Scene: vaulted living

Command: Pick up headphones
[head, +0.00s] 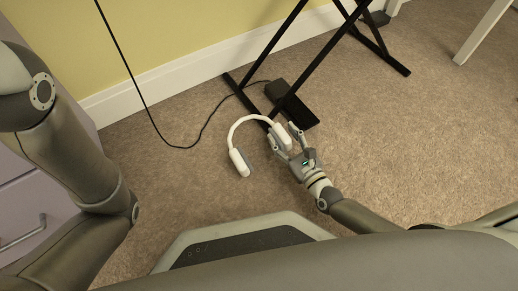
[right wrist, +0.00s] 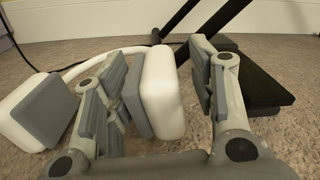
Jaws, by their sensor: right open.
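The headphones (head: 238,163), white with grey ear pads, lie on the carpet with the band arching toward the wall. My right gripper (head: 283,133) is open, its fingers on either side of the right ear cup. In the right wrist view the white ear cup of the headphones (right wrist: 163,92) stands between the fingers of my right gripper (right wrist: 165,50). A gap shows between the cup and the right finger; the left finger is close to the grey pad, and I cannot tell whether they touch. My left arm shows in the head view, but its gripper does not.
A black metal stand (head: 300,68) rises just beyond the headphones. A black power box (head: 292,103) lies at its foot, and a thin cable (head: 150,112) runs left. A lilac drawer unit (head: 35,215) is at the left. Open carpet lies to the right.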

